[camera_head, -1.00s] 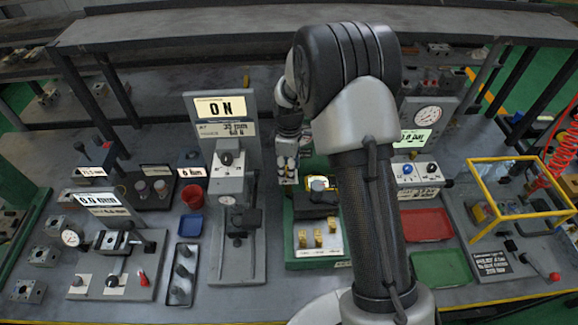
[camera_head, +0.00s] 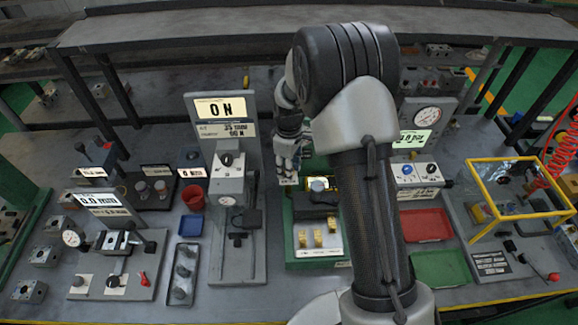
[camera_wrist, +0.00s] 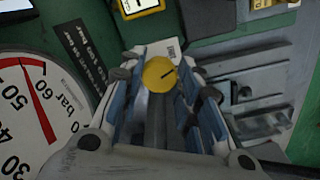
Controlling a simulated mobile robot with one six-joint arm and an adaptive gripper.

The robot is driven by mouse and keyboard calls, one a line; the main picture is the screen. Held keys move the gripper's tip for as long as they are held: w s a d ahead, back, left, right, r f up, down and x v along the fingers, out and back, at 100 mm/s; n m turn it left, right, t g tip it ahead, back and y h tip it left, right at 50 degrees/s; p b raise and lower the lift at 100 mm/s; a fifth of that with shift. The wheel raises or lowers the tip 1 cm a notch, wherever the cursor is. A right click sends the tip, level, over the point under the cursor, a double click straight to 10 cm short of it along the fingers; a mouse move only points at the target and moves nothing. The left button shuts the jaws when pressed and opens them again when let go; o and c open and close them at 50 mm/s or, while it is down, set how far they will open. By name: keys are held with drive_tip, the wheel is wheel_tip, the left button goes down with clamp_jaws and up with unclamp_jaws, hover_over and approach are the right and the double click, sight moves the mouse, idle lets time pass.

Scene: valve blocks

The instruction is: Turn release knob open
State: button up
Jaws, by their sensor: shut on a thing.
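My gripper (camera_head: 288,180) reaches down at the back left of the green station (camera_head: 290,240) in the head view. In the wrist view its two blue-and-grey fingers are closed on the sides of the knob. The knob is hidden by my gripper in the head view. I cannot read a release label beside it.
A white pressure gauge (camera_wrist: 38,110) with a red needle lies left of my fingers in the wrist view. A grey metal fixture (camera_wrist: 260,85) is to the right. In the head view, a tall press with a display (camera_head: 222,108) stands left of my gripper.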

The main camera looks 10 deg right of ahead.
drive_tip(key=m, duration=0.5)
drive_tip(key=shift+m+p, duration=0.3)
drive_tip(key=shift+p, duration=0.05)
drive_tip(key=m, duration=0.5)
drive_tip(key=shift+a+m, duration=0.15)
drive_tip(key=shift+m, duration=0.25)
drive_tip(key=o, duration=1.1)
drive_tip(key=shift+c, duration=0.2)
wheel_tip(320, 180, up, 12)
